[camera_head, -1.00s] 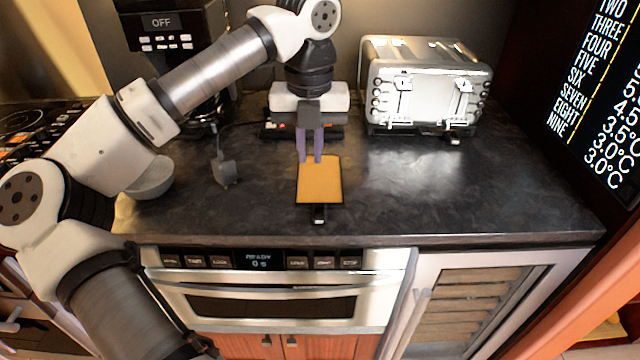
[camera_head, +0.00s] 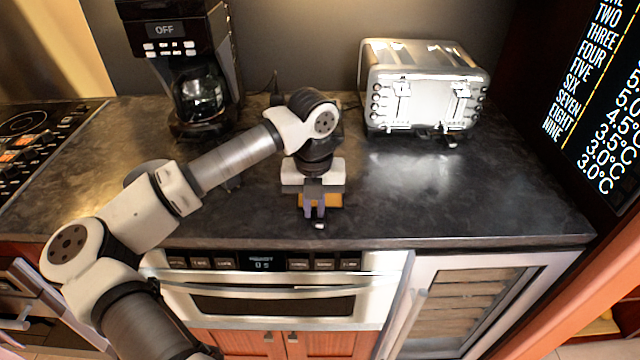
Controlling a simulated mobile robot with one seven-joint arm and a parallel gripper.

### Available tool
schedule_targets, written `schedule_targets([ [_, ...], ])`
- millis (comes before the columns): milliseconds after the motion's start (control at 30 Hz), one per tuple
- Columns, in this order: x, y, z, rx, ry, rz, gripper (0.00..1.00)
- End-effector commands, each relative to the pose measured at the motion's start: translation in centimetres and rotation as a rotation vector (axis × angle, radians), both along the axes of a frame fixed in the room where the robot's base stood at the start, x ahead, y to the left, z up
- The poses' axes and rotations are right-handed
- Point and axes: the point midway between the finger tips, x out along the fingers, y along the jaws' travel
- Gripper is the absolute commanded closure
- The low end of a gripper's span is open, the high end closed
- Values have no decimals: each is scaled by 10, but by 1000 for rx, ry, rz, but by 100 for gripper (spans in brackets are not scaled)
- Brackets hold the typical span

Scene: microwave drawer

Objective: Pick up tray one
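The tray, an orange-yellow flat piece (camera_head: 334,201), lies on the dark countertop near its front edge. Its small dark handle (camera_head: 319,226) points toward the front edge, with a bright glint at its end. My gripper (camera_head: 315,215) points down over the front of the tray, at the handle. Its two purple-grey fingers look apart, one toward each side of the handle. Whether they touch it is not clear. The gripper body hides most of the tray.
A silver toaster (camera_head: 425,88) stands at the back right and a coffee maker (camera_head: 190,75) at the back left. A stove (camera_head: 40,135) is at the far left. The built-in microwave drawer (camera_head: 270,300) is below the counter edge. The right counter is clear.

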Motion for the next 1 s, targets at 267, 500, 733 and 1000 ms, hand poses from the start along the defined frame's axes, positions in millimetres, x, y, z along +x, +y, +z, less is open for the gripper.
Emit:
schedule_targets([
  [267, 0, 0, -1, 0, -1, 0, 96],
  [500, 0, 0, -1, 0, -1, 0, 100],
  [733, 0, 0, -1, 0, -1, 0, 100],
  [1000, 1, 0, 11, 1, -3, 1, 100],
])
